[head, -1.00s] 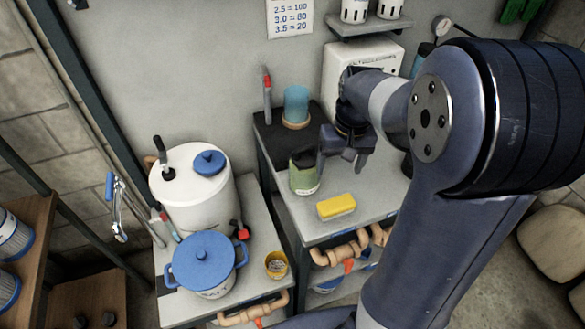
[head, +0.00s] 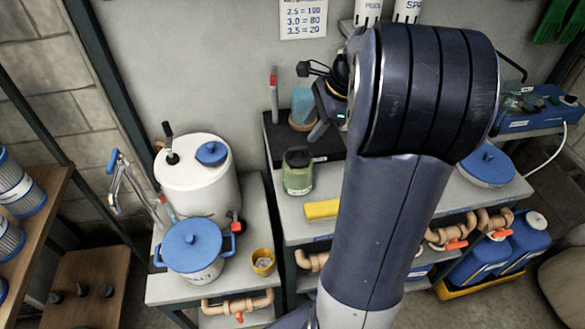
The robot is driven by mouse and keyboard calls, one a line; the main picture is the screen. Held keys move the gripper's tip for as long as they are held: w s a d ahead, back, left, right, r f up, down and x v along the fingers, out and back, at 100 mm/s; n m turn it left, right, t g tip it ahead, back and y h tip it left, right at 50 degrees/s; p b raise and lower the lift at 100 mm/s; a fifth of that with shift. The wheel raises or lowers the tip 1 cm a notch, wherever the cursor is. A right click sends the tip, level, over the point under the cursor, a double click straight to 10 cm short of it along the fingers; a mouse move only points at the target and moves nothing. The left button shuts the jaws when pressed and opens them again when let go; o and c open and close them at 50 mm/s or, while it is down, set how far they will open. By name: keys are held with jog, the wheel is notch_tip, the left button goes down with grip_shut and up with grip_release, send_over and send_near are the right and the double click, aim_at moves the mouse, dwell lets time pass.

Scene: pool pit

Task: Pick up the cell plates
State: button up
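I cannot pick out the cell plates for certain in the head view. My gripper (head: 318,130) is over the dark mat at the back of the middle bench, partly hidden behind my own arm. One finger shows, pointing down and left; the other is not clear. A translucent blue cylinder (head: 303,103) on a tan base stands just behind and left of the finger. In the picture the finger overlaps its right edge; I cannot tell whether they touch. I see nothing held.
A green bottle (head: 297,172) and a yellow block (head: 322,209) are on the middle bench (head: 293,224). A white tank (head: 197,175) and a blue-lidded pot (head: 196,250) crowd the left bench. At right are a blue tray (head: 535,115) of items and a blue lid (head: 487,165).

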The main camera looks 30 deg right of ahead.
aim_at(299, 147)
jog(key=p+x, duration=0.1)
jog(key=x, duration=0.6)
jog(key=shift+f, duration=0.4)
jog(key=shift+s, duration=0.1)
grip_shut()
